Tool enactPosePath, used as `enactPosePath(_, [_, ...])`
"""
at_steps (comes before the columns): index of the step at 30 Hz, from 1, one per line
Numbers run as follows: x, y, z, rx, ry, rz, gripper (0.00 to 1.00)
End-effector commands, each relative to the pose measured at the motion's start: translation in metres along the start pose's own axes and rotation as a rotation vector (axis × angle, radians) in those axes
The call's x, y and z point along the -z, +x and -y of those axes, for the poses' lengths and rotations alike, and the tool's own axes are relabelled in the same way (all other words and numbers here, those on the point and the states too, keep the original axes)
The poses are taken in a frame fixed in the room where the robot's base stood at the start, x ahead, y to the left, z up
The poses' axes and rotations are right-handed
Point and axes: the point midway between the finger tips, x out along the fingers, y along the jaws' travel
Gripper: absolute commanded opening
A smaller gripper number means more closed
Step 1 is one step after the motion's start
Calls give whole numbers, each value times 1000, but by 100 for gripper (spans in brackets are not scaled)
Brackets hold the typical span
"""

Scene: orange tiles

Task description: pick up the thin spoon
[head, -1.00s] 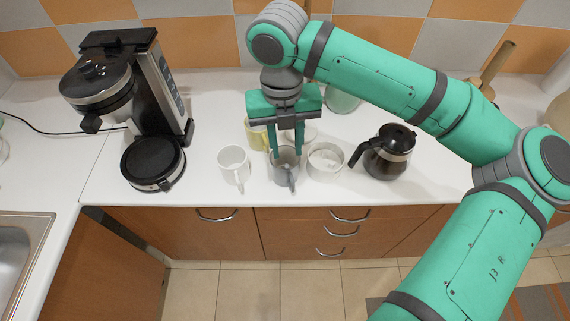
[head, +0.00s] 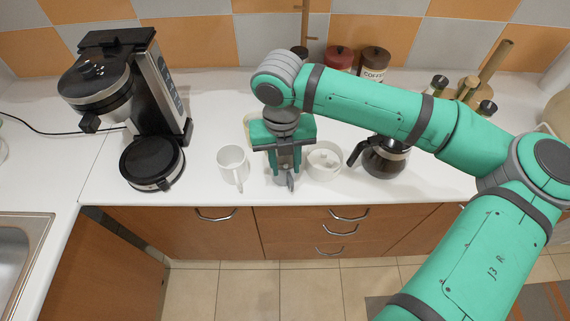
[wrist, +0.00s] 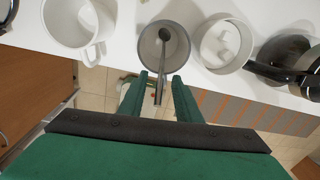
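A grey mug (head: 281,181) stands near the counter's front edge, and it also shows in the wrist view (wrist: 148,58). Inside it is a dark, thin, spoon-like shape (wrist: 165,36), seen in the wrist view; I cannot clearly separate its lower end from the mug's handle. In the head view my gripper hides most of the mug's inside. My gripper (wrist: 160,76) is open and empty, its fingers apart at the near side of the mug, one on each side of the handle. In the head view my gripper (head: 285,171) is low over the mug.
A white mug (head: 233,164) stands close left and a white bowl (head: 324,174) with white lumps close right. A glass coffee pot (head: 385,160) is further right. A coffee machine (head: 150,110) stands left.

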Motion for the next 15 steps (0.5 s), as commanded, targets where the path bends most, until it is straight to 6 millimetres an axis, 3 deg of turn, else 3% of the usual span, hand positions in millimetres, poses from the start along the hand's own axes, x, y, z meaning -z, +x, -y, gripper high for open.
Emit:
enactPosePath(1, [2,5,1,4,1,-11,21])
enactPosePath(4, [2,5,2,5,0,-12,0])
enactPosePath(15, [2,5,2,5,4,-12,0])
